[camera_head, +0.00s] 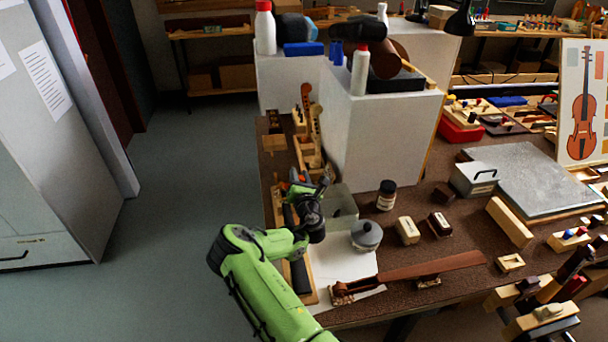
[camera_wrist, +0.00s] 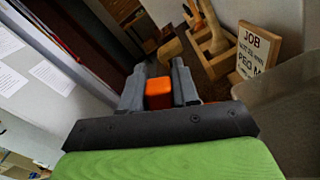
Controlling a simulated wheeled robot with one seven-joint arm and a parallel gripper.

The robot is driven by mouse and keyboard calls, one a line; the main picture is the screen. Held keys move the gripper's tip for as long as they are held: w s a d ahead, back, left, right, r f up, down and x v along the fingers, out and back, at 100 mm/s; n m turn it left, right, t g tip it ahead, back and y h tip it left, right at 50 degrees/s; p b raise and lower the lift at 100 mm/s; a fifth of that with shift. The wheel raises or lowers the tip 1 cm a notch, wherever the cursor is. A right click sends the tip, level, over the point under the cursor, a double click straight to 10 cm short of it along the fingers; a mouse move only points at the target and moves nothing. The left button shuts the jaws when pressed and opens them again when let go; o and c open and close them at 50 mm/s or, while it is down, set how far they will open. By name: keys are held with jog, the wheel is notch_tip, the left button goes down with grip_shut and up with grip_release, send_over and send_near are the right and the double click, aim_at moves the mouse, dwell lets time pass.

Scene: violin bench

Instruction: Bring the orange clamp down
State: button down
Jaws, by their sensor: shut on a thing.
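The orange clamp (camera_wrist: 158,93) is between the two grey fingers of my gripper (camera_wrist: 159,84) in the wrist view. The fingers are shut on it from both sides, and only a short blocky orange part shows. In the head view my gripper (camera_head: 302,186) is over the left part of the bench, with a small bit of orange at it. Most of the clamp is hidden there by the gripper and wrist. I cannot tell how high it is above the bench.
A row of wooden holders with violin scrolls (camera_head: 314,122) stands just behind my gripper. A clear bin (camera_head: 341,204), a grey lidded pot (camera_head: 366,235) and a tall white cabinet (camera_head: 385,140) are to its right. A sign reading JOB (camera_wrist: 256,50) stands close by. Open floor lies left.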

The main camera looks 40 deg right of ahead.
jog(key=shift+w+a+f+n+p, duration=0.2)
jog(key=shift+a+f+n, duration=0.1)
jog(key=shift+n, duration=0.5)
jog(key=shift+w+a+f+n+p, duration=0.1)
jog(key=shift+a+f+n+p, duration=0.2)
jog(key=shift+n, duration=0.5)
jog(key=shift+w+a+f+n+p, duration=0.2)
jog(key=shift+f+n, duration=0.15)
jog(key=shift+n, duration=0.45)
jog(key=shift+f, duration=0.1)
jog(key=c, duration=0.9)
grip_release()
